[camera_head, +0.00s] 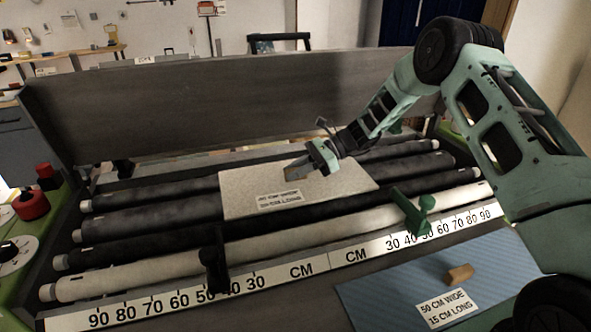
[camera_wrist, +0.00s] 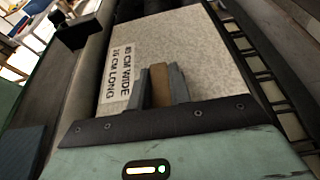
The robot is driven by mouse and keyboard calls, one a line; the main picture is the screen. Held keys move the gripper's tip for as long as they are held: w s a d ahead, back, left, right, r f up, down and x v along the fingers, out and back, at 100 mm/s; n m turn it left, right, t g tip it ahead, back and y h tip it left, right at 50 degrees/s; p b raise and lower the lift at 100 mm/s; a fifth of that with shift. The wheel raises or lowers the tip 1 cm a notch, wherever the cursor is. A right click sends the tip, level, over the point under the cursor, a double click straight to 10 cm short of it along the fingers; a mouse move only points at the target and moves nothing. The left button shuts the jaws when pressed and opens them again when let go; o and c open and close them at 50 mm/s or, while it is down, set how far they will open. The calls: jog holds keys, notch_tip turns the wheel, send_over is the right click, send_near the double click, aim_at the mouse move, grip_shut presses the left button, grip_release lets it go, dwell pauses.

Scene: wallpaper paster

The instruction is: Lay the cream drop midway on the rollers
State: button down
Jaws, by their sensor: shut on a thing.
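The cream drop (camera_head: 243,185) is a flat speckled cream sheet with a white label and a small wooden grip block (camera_wrist: 160,78). In the head view it lies across or just over the middle stretch of the dark rollers (camera_head: 140,222); I cannot tell if it fully rests on them. It fills much of the wrist view (camera_wrist: 190,45). My gripper (camera_head: 298,170) is above the sheet, its fingers shut on the wooden block. The sheet hides parts of the rollers beneath it.
A pale roller (camera_head: 150,273) and a numbered scale (camera_head: 290,273) run along the front. A black guide (camera_head: 213,260) and a green guide (camera_head: 414,210) stand there. A blue sheet (camera_head: 385,290) with its own wooden block lies front right. A tall dark panel (camera_head: 200,100) stands behind.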

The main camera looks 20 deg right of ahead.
jog(key=shift+f, duration=0.1)
jog(key=c, duration=1.3)
grip_release()
